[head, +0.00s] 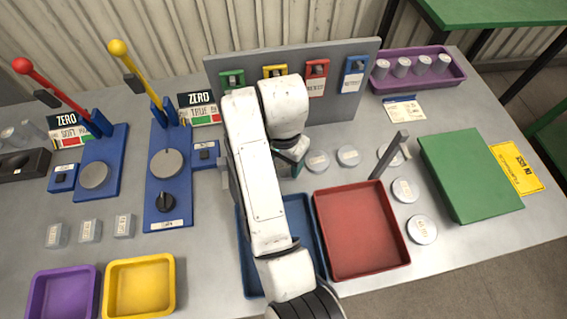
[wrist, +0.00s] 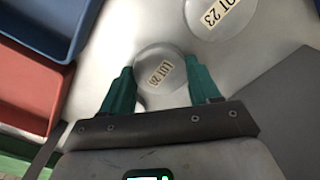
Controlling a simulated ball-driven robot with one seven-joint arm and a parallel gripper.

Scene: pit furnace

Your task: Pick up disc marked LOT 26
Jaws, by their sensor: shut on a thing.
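The disc marked LOT 26 (wrist: 160,71) is a pale round disc with a cream label, seen in the wrist view between the two green fingers. The label is upside down and small, but seems to read LOT 26. My gripper (wrist: 159,82) is shut on this disc, one finger on each side. In the head view my gripper (head: 290,158) is at the middle of the table, partly behind my arm, and I cannot make out the held disc there. Another disc marked LOT 23 (wrist: 220,14) lies close by, apart from the fingers.
Discs lie to the right of my gripper, including one near it (head: 317,160). A red tray (head: 408,262) and a blue tray (head: 250,270) stand in front. A grey upright post (head: 388,157) and a green block (head: 470,175) are at the right. A grey panel (head: 345,105) stands behind.

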